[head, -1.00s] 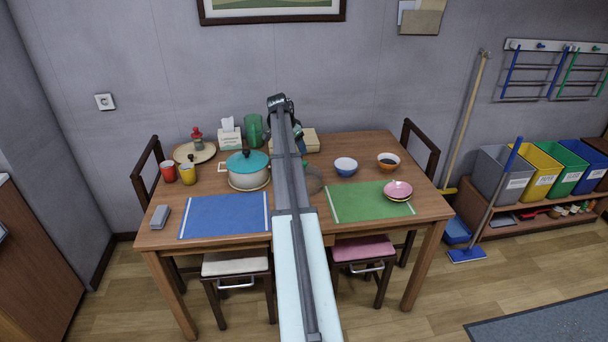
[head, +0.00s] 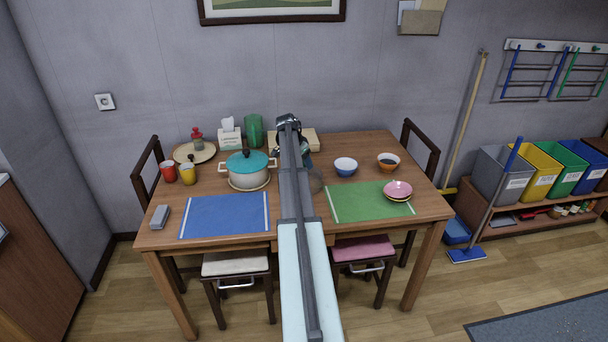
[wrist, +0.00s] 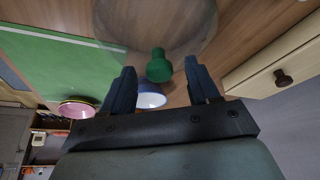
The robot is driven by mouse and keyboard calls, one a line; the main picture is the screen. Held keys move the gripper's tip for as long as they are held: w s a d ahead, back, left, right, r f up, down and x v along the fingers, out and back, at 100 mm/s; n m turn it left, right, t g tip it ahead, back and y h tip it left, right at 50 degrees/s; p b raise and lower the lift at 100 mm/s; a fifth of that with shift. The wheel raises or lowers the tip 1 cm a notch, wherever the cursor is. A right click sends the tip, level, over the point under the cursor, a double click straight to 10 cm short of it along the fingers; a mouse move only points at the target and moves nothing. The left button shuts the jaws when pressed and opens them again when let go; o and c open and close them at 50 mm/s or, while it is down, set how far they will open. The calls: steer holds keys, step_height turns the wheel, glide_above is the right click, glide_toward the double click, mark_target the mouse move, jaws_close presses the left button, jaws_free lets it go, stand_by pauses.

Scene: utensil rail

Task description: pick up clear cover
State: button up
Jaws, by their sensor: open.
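The clear cover (wrist: 150,30) is a see-through dome with a green knob (wrist: 158,66), standing on the wooden table in the wrist view. In the head view only its right edge (head: 317,182) shows beside my arm; the rest is hidden. My gripper (wrist: 160,72) is open and empty, with its two dark fingers on either side of the green knob in the wrist picture. I cannot tell how far the fingertips are from the knob, and no contact shows. In the head view my arm hides most of the gripper.
A blue-and-white bowl (head: 346,167) stands right of the cover, and a teal-lidded pot (head: 249,172) stands left of it. A pale wooden box (head: 308,134) with a dark knob is behind. The green mat (head: 352,203) holds pink bowls (head: 398,189).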

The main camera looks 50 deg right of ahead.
steer(key=shift+c, duration=0.2)
jaws_close()
stand_by(0.5)
